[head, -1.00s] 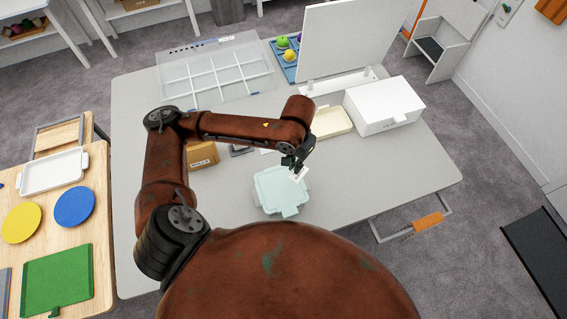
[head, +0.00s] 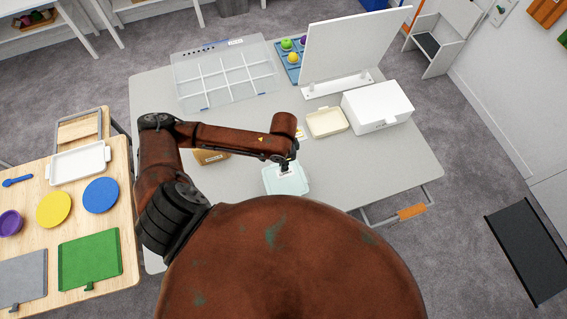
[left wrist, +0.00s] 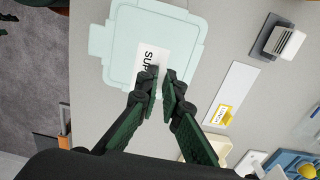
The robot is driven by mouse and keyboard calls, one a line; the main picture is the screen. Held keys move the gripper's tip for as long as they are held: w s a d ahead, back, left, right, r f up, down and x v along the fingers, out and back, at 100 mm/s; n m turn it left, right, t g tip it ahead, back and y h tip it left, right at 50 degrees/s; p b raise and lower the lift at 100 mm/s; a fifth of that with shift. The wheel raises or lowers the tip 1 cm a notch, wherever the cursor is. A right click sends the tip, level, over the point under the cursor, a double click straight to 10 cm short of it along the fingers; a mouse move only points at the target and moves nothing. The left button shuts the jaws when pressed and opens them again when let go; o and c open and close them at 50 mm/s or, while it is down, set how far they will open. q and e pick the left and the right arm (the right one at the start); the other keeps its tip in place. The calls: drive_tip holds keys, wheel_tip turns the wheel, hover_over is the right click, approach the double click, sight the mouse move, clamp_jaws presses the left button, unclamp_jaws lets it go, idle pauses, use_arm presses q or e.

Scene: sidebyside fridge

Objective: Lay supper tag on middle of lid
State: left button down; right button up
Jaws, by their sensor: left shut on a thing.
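The pale mint lid (head: 290,186) lies on the grey table, in front of my round body in the head view. It also shows in the left wrist view (left wrist: 118,50), with tabs on its sides. My left gripper (head: 286,169) is over the lid. My right gripper is out of view.
A white strip with a yellow tag (left wrist: 223,114) and a grey-and-white block (left wrist: 285,42) lie beside the lid. A cream tray (head: 326,122), a white box (head: 378,105) and a clear divided case (head: 225,75) stand further back. A cardboard box (head: 210,157) sits left.

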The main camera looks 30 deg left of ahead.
use_arm(q)
drive_tip(key=shift+s, duration=0.1)
drive_tip(key=shift+r+p, duration=0.1)
drive_tip(key=shift+p, duration=0.45)
drive_tip(key=shift+f, duration=0.2)
drive_tip(key=shift+f+b, duration=0.35)
drive_tip(key=shift+f, duration=0.5)
drive_tip(key=shift+f+b, duration=0.65)
drive_tip(key=shift+f, duration=1.3)
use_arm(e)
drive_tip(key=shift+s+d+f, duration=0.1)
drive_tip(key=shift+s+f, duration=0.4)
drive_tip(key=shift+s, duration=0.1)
use_arm(q)
drive_tip(key=shift+f, duration=0.75)
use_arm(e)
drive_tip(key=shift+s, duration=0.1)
